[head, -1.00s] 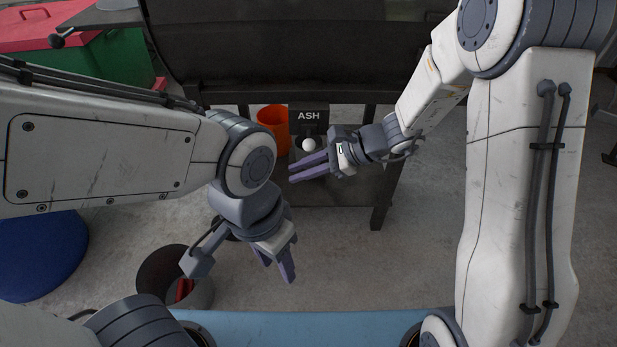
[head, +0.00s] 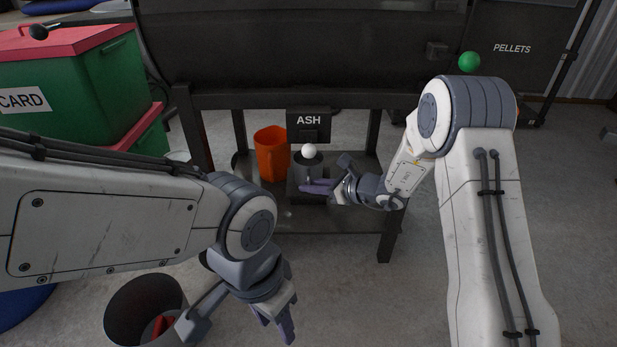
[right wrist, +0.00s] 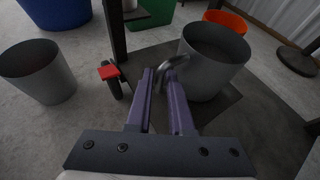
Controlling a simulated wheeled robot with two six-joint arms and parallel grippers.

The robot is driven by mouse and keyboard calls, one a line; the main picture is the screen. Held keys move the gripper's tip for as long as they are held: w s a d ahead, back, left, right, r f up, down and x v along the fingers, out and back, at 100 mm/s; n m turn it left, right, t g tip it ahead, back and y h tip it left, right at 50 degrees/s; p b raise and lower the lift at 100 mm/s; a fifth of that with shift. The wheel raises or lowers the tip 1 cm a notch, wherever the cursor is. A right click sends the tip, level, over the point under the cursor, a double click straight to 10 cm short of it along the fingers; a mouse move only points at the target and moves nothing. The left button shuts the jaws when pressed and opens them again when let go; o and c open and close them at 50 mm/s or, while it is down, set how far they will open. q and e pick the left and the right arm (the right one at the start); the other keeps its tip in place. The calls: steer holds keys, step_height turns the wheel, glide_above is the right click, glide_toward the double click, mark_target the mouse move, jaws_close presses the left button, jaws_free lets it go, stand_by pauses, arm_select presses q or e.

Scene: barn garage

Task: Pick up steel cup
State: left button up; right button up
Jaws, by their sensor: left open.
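The steel cup (head: 303,171) stands on the dark low shelf under the ASH panel. In the right wrist view the cup (right wrist: 217,60) is upright, with its curved handle (right wrist: 172,64) toward me. My right gripper (head: 318,187) is low beside the cup, partly covering it in the head view. In the right wrist view its two purple fingers (right wrist: 158,78) are apart, with the handle at their tips. I cannot tell how far it reaches between them. My left gripper (head: 278,328) is open and empty, low in front and away from the cup.
An orange pitcher (head: 271,155) stands left of the cup. A white ball (head: 309,151) shows just above the cup. Dark table legs (head: 388,235) flank the shelf. A grey bin (head: 130,300) with something red inside stands front left. Floor to the right is clear.

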mark_target(300, 194)
steer(key=b+x, duration=0.1)
steer(key=x, duration=0.3)
jaws_close()
stand_by(1.4)
